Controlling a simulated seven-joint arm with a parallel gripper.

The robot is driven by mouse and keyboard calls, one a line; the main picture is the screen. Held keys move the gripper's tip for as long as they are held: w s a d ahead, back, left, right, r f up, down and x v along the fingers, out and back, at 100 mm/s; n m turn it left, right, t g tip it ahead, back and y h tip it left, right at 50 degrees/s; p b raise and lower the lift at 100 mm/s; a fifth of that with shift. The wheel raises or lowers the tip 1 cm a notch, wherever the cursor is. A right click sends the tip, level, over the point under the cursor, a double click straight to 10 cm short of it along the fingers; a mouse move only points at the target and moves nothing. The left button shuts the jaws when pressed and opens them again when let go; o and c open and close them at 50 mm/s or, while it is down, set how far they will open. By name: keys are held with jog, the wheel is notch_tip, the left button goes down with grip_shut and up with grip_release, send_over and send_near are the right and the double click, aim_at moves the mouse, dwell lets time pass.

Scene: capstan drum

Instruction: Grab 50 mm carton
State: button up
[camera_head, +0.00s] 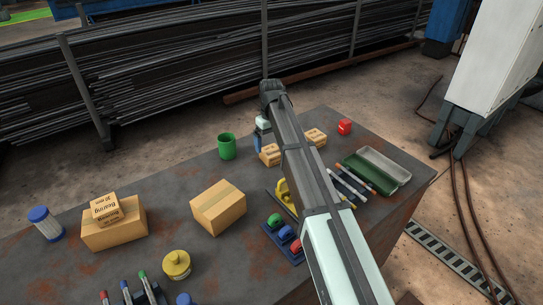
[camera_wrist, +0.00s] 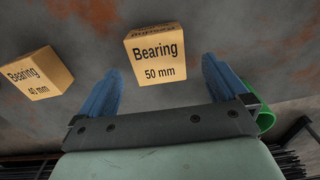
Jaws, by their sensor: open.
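The 50 mm carton (camera_wrist: 155,56) is a tan box labelled "Bearing 50 mm", on the dark, rust-stained bench. In the wrist view it sits between the lines of the two blue fingers, at about their tips, with bare bench on both sides. My gripper (camera_wrist: 161,72) is open and empty; I cannot tell its exact height over the carton. In the head view my gripper (camera_head: 259,137) points down just behind a small carton (camera_head: 269,155), which appears to be the same one and is partly hidden by my arm.
A "Bearing 40 mm" carton (camera_wrist: 37,73) lies left in the wrist view. A green mug (camera_head: 227,146) stands beside my gripper. Bare bench lies around the mug.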

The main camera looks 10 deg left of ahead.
aim_at(272, 151)
jog(key=shift+w+d+f, duration=0.1)
jog(key=shift+w+f, duration=0.05)
jog(key=shift+f, duration=2.8)
jog(key=c, duration=1.2)
